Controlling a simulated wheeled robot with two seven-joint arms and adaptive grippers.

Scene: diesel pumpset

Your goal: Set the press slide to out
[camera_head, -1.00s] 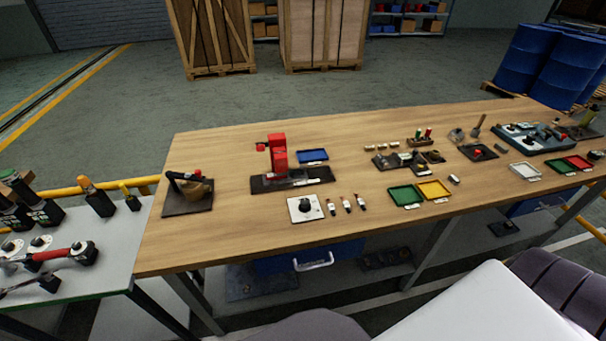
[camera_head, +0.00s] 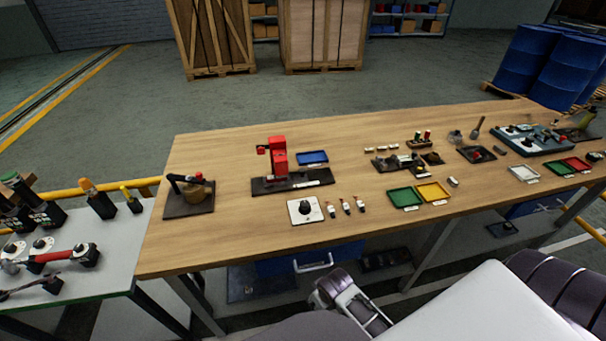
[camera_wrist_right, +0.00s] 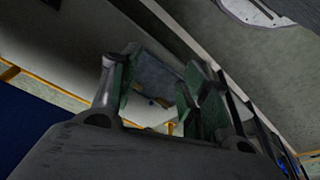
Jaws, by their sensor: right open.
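The red press (camera_head: 278,158) stands on a dark base plate (camera_head: 262,187) on the left half of the wooden workbench in the head view. A pale, low strip (camera_head: 308,184) lies on the base in front of the red column and runs to the right. It may be the slide; its exact position is too small to tell. My right gripper (camera_wrist_right: 155,88) shows only in the right wrist view, with its two green-padded fingers apart and nothing between them. It is away from the press. My left gripper is not in view.
A white plate with a black knob (camera_head: 305,209) and several small bottles lie in front. A clamp block (camera_head: 190,193) stands to the left. Green (camera_head: 404,197) and yellow trays (camera_head: 433,191) sit to the right. The bench's front strip is clear.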

